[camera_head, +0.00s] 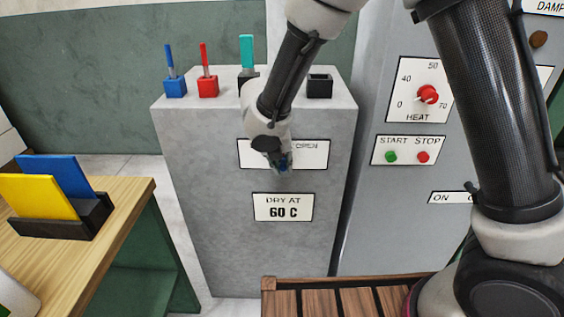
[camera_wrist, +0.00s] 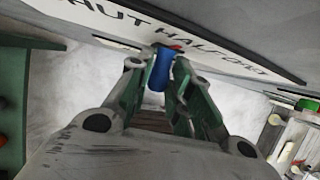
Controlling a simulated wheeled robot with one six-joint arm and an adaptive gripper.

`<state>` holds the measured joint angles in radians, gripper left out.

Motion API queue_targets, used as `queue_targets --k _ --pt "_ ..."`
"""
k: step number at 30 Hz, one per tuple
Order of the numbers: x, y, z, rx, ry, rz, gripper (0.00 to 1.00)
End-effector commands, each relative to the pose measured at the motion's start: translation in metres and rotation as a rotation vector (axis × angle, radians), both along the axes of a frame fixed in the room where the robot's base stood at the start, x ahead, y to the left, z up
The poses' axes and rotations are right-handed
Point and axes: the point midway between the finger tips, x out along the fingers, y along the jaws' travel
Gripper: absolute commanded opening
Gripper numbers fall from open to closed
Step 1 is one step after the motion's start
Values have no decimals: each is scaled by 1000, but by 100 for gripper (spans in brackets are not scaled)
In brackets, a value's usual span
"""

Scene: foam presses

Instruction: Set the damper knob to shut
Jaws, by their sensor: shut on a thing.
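The knob (camera_wrist: 161,68) is blue and sits at a white plate (camera_wrist: 215,42) whose wrist-view lettering reads SHUT, HALF and OPEN, its first letter cut off. The same plate (camera_head: 312,155) is on the grey cabinet front in the head view, where only OPEN reads clearly. My gripper (camera_head: 284,163) is at the plate. In the wrist view its green fingers (camera_wrist: 162,88) are closed on the blue knob. A small red mark shows by the knob top, near HALF. My gripper hides most of the knob in the head view, and I cannot tell its exact setting.
Blue, red and teal handled things in holders stand on the cabinet top (camera_head: 222,95). A panel at right has a red heat knob (camera_head: 428,94) and start and stop buttons. A brown knob (camera_head: 540,39) is beneath a partly cut-off DAMP label. A wooden table (camera_head: 110,215) stands left.

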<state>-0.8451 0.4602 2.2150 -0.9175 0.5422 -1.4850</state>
Motion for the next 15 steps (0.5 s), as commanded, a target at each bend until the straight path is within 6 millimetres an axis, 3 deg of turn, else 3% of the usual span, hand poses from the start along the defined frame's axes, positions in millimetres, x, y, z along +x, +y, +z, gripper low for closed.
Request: queue_targets --k 4,12,15 --pt "1 11 0 1 -2 2 0" --pt "2 60 0 2 -1 1 0" --pt "3 65 0 1 -1 1 0"
